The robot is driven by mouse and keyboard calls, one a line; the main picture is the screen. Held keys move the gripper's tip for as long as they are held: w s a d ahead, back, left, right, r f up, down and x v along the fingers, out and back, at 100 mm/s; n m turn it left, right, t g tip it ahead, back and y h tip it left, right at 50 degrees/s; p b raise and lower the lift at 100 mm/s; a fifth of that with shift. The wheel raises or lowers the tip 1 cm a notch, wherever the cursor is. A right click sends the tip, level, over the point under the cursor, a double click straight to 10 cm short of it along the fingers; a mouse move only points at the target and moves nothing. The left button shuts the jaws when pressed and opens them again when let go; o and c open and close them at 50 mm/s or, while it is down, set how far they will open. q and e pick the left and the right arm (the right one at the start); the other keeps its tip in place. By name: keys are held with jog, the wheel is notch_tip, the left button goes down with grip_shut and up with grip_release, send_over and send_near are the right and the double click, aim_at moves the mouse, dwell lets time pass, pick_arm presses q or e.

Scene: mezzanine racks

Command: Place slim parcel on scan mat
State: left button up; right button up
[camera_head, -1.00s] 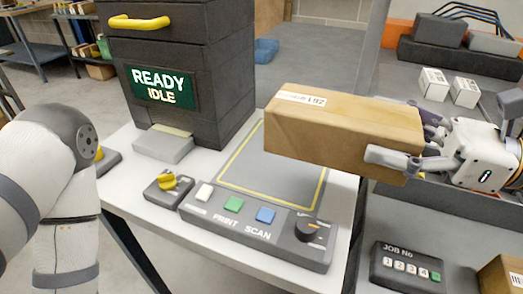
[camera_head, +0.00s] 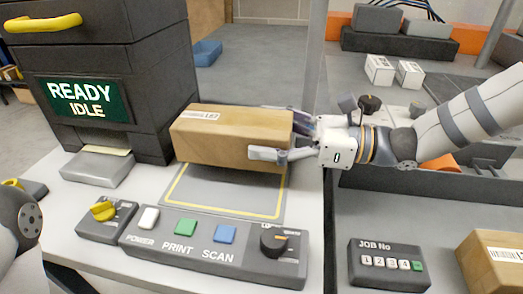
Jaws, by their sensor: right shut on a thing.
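The slim parcel, a long brown cardboard box (camera_head: 228,138) with a white label on top, is held level over the back part of the scan mat. My right gripper (camera_head: 282,140) is shut on the parcel's right end, with one finger in front and one behind. The scan mat (camera_head: 230,198) is a grey pad with a yellow border on the white table. The parcel hides its back part, and I cannot tell how large the gap between them is. My left arm shows at the lower left edge, but its gripper is out of view.
A control panel (camera_head: 215,250) with power, print and scan buttons stands in front of the mat. A dark cabinet (camera_head: 105,75) reading READY IDLE stands left. A job number keypad (camera_head: 388,265) and another cardboard box (camera_head: 495,262) are at the lower right.

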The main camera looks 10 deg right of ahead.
jog(key=shift+w+a+f, duration=0.1)
jog(key=shift+w, duration=0.1)
jog(key=shift+w+a+f+b, duration=0.1)
jog(key=shift+w+f+b, duration=0.1)
jog(key=shift+f, duration=0.7)
jog(key=shift+w+a+f+b, duration=0.1)
jog(key=shift+f+b, duration=0.1)
jog(key=shift+f, duration=0.65)
jog(key=shift+f, duration=0.2)
jog(key=o, duration=1.8)
jog(key=shift+c, duration=0.2)
